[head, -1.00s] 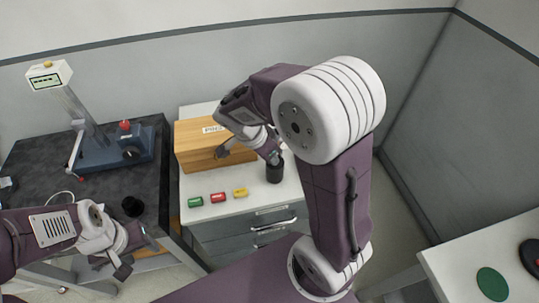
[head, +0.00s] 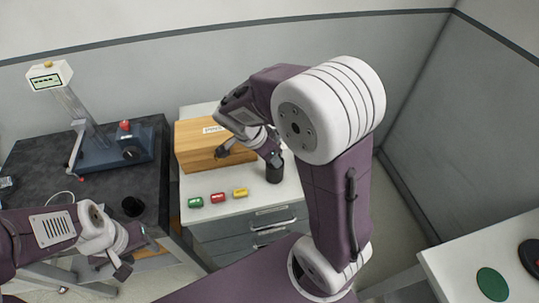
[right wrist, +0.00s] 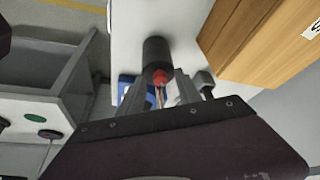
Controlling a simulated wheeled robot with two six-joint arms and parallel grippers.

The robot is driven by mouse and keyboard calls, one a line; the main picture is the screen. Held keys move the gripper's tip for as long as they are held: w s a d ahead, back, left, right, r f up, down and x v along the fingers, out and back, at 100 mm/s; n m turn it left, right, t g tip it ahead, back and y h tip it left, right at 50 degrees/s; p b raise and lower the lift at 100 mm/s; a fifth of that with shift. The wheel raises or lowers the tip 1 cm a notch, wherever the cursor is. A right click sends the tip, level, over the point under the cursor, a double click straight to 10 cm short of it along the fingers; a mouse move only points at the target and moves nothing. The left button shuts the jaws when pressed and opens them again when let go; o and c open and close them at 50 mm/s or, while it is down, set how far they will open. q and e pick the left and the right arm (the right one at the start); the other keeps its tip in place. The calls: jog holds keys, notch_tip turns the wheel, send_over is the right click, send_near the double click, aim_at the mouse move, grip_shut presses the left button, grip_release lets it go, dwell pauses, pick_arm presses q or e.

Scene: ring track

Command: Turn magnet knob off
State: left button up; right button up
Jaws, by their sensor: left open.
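A blue-based instrument (head: 105,155) with a slanted column and small display stands on the dark table at the left. A black round knob (head: 131,153) is on its base front, with a red button (head: 125,125) above; the knob's setting is too small to read. My left gripper (head: 137,257) is open and empty, low at the table's front right, well short of the knob. My right gripper (head: 272,160) is at a black cup (head: 274,173) on the white cabinet. In the right wrist view, its fingers (right wrist: 168,98) are apart, with a red-tipped thing (right wrist: 160,77) by the cup (right wrist: 157,52) between them.
A wooden box (head: 195,150) stands on the white cabinet (head: 255,205) behind green, red and yellow blocks (head: 218,197). Another white table (head: 460,250) with a green disc (head: 492,282) is at the right.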

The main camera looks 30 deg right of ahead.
jog(key=w+v, duration=0.1)
jog(key=v, duration=0.8)
jog(key=shift+s+p, duration=0.35)
jog(key=shift+s, duration=0.15)
